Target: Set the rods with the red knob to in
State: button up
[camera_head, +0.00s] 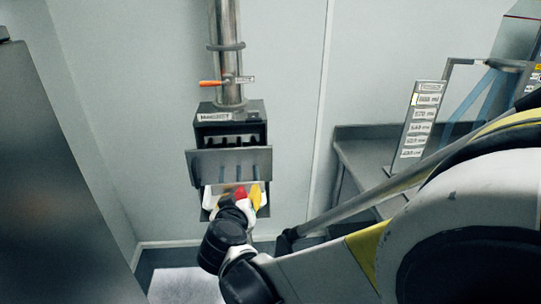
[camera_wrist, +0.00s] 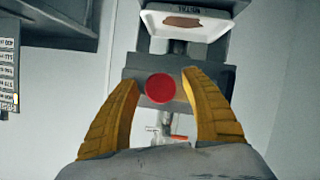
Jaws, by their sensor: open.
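The red knob (camera_wrist: 160,88) shows as a round disc between the two yellow fingers of my gripper (camera_wrist: 158,76) in the wrist view. The fingers are spread to either side of it, and I see no clear contact. In the head view the red knob (camera_head: 241,192) shows at the front of the grey sifter box (camera_head: 201,134), close to my gripper (camera_head: 246,194). The rods behind the knob are hidden by it, so how far they stand out cannot be told. A grey front plate (camera_head: 203,167) is tilted outward on the box.
A steel pipe (camera_head: 227,78) with an orange handle (camera_head: 210,83) rises above the box. A white tray (camera_wrist: 219,27) with brown powder (camera_wrist: 182,22) lies near the box. A grey bench (camera_head: 358,155) and a labelled board (camera_head: 417,122) stand to the right.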

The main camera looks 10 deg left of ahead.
aim_at(239, 177)
jog(key=shift+s, duration=0.2)
grip_shut()
jog(key=w, duration=0.3)
jog(key=w+a, duration=0.1)
jog(key=w, duration=0.2)
jog(key=w+a, duration=0.1)
jog(key=w, duration=0.2)
jog(key=shift+w+a, duration=0.15)
grip_release()
jog(key=shift+r, duration=0.1)
